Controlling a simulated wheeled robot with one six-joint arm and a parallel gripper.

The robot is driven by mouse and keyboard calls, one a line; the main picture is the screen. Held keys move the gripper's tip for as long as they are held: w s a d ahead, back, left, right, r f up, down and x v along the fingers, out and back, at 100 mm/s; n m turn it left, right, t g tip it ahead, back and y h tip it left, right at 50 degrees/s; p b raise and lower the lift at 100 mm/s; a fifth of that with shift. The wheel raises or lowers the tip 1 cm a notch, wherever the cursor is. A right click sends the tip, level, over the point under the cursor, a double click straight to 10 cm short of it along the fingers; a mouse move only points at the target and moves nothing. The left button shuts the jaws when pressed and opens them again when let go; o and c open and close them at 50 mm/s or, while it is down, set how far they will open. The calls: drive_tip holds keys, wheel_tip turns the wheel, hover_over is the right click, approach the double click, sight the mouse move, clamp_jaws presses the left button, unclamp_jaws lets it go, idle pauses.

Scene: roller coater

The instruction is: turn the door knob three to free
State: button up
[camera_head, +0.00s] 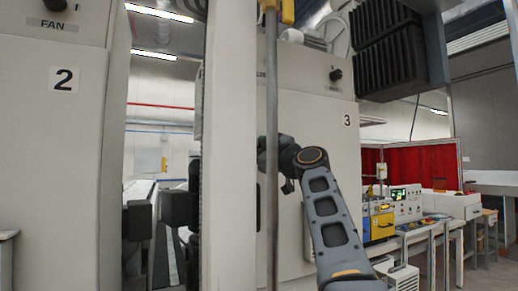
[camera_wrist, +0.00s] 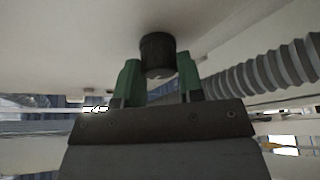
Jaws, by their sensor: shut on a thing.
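The machine door marked 3 (camera_head: 320,120) stands behind my arm in the head view. In the wrist view, a short black cylindrical knob (camera_wrist: 157,52) sticks out from a pale panel. My gripper (camera_wrist: 159,76) has its two green fingers on either side of the knob, shut on it. In the head view my gripper (camera_head: 272,160) is at the left edge of the door marked 3, partly hidden by a vertical pole. The gripped knob cannot be made out in that view.
A grey vertical pole (camera_head: 271,200) and a white post (camera_head: 230,150) stand close left of my arm. A panel marked 2 (camera_head: 50,150) fills the left. A ribbed grey hose (camera_wrist: 262,75) runs close right of my fingers. Machine benches (camera_head: 400,220) stand at right.

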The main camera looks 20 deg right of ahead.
drive_tip(key=shift+c, duration=0.6)
drive_tip(key=shift+f, duration=0.1)
drive_tip(key=m+h+b, duration=0.1)
drive_tip(key=m, duration=0.2)
drive_tip(key=shift+t, duration=0.4)
drive_tip(key=m+h, duration=0.1)
drive_tip(key=m, duration=0.1)
drive_tip(key=m+h+b, duration=0.1)
drive_tip(key=m, duration=0.2)
drive_tip(key=shift+a+t+h, duration=0.1)
drive_tip(key=shift+t+h, duration=0.2)
drive_tip(key=shift+t, duration=0.1)
drive_tip(key=m+h, duration=0.1)
drive_tip(key=m, duration=0.1)
drive_tip(key=m+h+p, duration=0.1)
drive_tip(key=m, duration=0.1)
drive_tip(key=m+h+p, duration=0.1)
drive_tip(key=m, duration=0.1)
drive_tip(key=shift+r, duration=0.25)
drive_tip(key=shift+m+h+p, duration=0.8)
drive_tip(key=shift+m+p, duration=0.4)
drive_tip(key=shift+m, duration=0.2)
drive_tip(key=shift+f+m, duration=0.2)
drive_tip(key=shift+m, duration=0.2)
